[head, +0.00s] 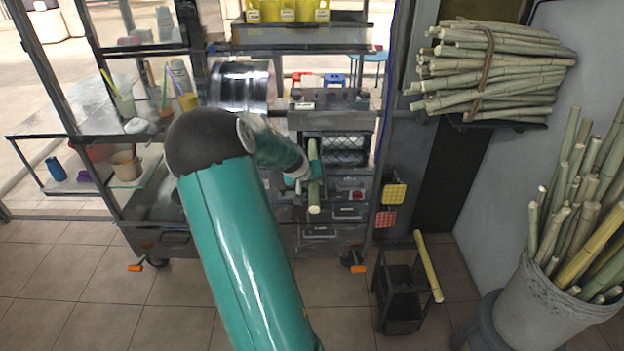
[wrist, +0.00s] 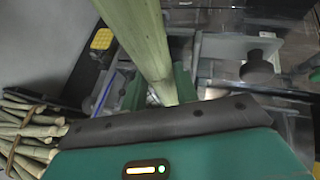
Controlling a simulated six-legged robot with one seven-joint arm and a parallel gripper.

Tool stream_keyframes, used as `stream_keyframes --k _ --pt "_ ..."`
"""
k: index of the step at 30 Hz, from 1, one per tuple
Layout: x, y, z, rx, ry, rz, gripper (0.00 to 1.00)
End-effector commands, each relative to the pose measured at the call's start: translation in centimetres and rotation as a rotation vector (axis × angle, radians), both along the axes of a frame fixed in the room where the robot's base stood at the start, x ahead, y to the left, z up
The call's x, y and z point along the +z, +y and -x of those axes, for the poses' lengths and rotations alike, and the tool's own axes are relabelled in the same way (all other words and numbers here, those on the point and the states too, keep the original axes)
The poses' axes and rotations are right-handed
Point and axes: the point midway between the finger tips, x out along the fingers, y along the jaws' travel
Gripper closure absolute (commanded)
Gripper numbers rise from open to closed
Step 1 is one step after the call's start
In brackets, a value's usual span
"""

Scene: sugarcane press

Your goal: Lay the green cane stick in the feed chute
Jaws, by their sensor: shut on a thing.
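My gripper (head: 312,172) is shut on the green cane stick (head: 314,194), in front of the press (head: 330,122). In the wrist view, the stick (wrist: 143,38) runs from the top edge down between the green fingers of my gripper (wrist: 160,92). The press shows a dark opening with textured rollers (head: 346,151) just right of and behind the gripper. I cannot make out the feed chute clearly, nor whether the stick touches it.
A yellow cane (head: 428,266) leans on a small black stand (head: 402,310) at the right. A bucket (head: 545,310) of canes and a shelf (head: 497,122) with a tied cane bundle (head: 495,65) stand farther right. Cart shelves (head: 140,52) with cups are left. Tiled floor is open at front left.

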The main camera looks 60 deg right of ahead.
Motion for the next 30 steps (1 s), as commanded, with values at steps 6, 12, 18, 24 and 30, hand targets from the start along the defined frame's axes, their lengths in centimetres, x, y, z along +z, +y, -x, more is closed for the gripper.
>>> stream_keyframes --k 6,12,18,24,30 --pt "0.1 0.0 0.0 0.000 -0.001 0.002 1.00" --pt "0.0 0.0 0.0 0.000 -0.001 0.001 0.45" --pt "0.0 0.1 0.0 0.000 0.000 -0.001 0.45" --pt "1.5 1.1 -0.2 0.002 -0.001 0.000 0.45" --pt "4.9 3.6 -0.4 0.004 -0.004 0.001 0.45"
